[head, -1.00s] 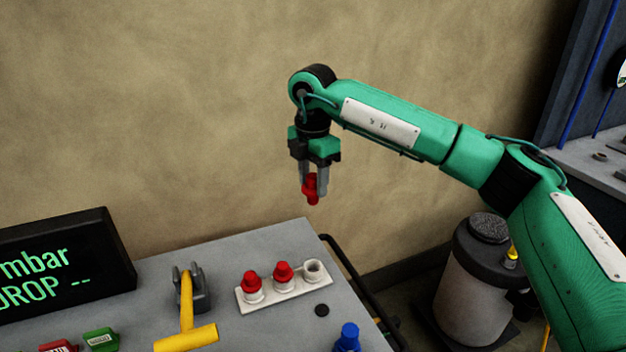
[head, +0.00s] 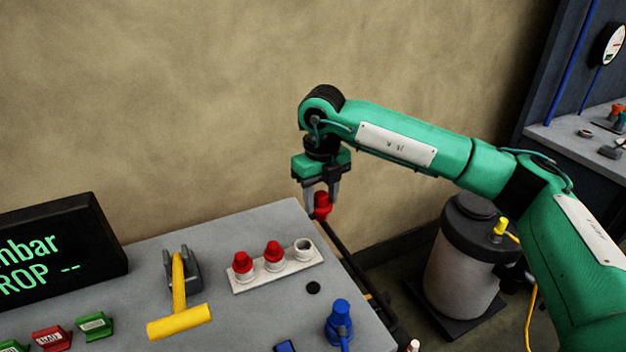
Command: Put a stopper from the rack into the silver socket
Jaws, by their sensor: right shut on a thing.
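My right gripper (head: 321,204) is shut on a red stopper (head: 321,206) and holds it in the air near the table's back right corner. The white rack (head: 288,276) lies on the grey table below and to the left of it. Two red stoppers stand in the rack, one at its left end (head: 242,264) and one in the middle (head: 273,253). The rack's right hole (head: 304,246) is empty. A small silver ring on the far bench at the right (head: 585,134) may be the silver socket; I cannot tell. My left gripper is not in view.
A yellow T-handle (head: 180,321) in a grey bracket, a black display (head: 62,250) and a blue fitting (head: 340,320) are on the table. Green and red blocks lie at front left. A drum (head: 462,265) with a yellow valve stands on the floor at right.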

